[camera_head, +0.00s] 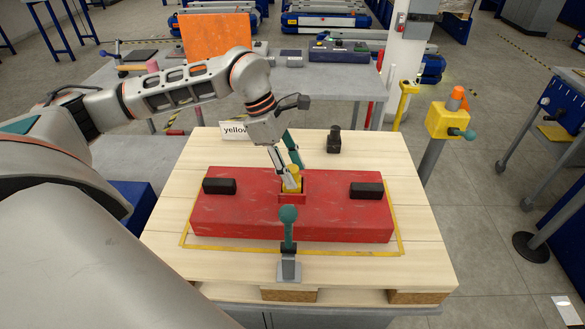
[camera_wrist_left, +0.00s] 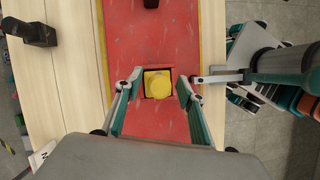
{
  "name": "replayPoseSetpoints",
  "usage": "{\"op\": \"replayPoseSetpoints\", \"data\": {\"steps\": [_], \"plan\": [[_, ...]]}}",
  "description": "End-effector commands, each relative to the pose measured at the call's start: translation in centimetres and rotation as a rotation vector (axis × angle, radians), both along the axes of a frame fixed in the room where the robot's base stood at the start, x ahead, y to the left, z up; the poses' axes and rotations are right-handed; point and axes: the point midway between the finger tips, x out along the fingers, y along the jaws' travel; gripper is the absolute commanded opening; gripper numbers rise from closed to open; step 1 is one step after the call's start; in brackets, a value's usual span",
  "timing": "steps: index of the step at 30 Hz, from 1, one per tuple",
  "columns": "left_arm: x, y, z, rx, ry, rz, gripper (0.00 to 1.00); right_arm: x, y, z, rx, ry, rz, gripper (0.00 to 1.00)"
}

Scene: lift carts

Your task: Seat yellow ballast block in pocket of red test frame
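The red test frame (camera_head: 235,215) lies flat on a pallet, with a square pocket (camera_head: 292,199) in its middle. The yellow ballast block (camera_head: 292,182) stands in the pocket, its top above the rim. In the left wrist view the block (camera_wrist_left: 158,84) shows from above, with a dark gap around part of it. My left gripper (camera_head: 288,170) is low over the pocket. In the wrist view its fingers (camera_wrist_left: 160,85) are spread on both sides of the block, with visible gaps to it. My right gripper is not in view.
A toggle clamp with a teal handle (camera_head: 288,222) stands at the frame's near edge; a dark clamp (camera_head: 334,140) stands behind it. Black blocks (camera_head: 219,186) (camera_head: 366,190) sit on the frame's ends. A yellow post box (camera_head: 450,120) stands to the right.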

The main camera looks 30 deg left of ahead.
Motion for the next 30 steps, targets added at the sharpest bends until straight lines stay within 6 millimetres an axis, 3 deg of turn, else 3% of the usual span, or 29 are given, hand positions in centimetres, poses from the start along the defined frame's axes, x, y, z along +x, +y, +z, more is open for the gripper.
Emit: {"op": "replayPoseSetpoints", "data": {"steps": [8, 21, 30], "plan": [[0.0, 0.3, 1.0, 0.001, -0.003, 0.001, 0.39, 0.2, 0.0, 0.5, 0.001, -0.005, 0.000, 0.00], [-0.9, 3.4, 8.9, 0.001, -0.004, 0.003, 0.39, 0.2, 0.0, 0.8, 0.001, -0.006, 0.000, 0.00], [-1.3, 4.4, 11.4, 0.000, -0.001, 0.000, 0.39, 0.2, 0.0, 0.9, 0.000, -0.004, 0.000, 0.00]]}}
